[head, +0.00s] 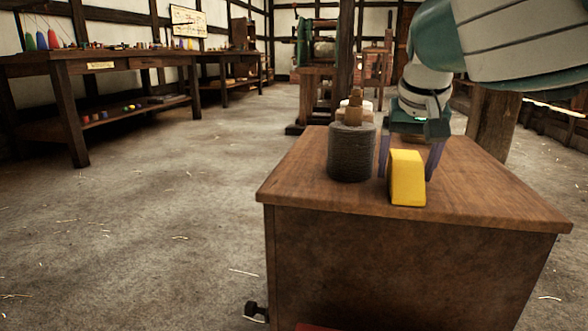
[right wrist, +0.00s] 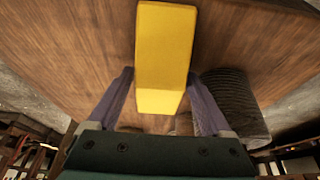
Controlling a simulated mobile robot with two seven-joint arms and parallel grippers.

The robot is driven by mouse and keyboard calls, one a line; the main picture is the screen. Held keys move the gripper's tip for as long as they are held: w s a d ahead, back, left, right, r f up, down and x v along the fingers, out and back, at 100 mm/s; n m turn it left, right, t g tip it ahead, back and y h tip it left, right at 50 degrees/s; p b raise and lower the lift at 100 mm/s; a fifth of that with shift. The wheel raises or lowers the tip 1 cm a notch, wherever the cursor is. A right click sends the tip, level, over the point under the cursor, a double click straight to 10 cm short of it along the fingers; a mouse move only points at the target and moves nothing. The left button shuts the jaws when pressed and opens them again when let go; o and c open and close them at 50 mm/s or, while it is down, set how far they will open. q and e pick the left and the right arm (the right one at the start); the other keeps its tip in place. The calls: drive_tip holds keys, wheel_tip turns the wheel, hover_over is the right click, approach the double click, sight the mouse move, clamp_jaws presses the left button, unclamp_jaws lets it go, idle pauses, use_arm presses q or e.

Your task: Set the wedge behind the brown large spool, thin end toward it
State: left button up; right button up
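A yellow wedge (head: 407,180) is at the table's near edge in the head view. It fills the middle of the right wrist view (right wrist: 165,45). My right gripper (head: 408,172) has a purple finger on each side of it, the tips against its sides. I cannot tell its thin end, or whether it touches the table. A large dark spool (head: 351,153), grey-brown and ribbed, stands upright to the left of the wedge. It also shows at the right in the right wrist view (right wrist: 232,100). My left gripper is out of view.
The wooden table (head: 480,190) has clear room on its right side. A pale and brown wooden piece (head: 354,105) shows behind the dark spool. Workbenches (head: 100,62) with small coloured items stand at the left wall. The floor between is mostly open.

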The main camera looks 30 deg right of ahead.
sight(408, 158)
clamp_jaws()
idle(0.5)
drive_tip(key=shift+r, duration=0.1)
wheel_tip(408, 158, up, 20)
drive_tip(key=p, duration=1.1)
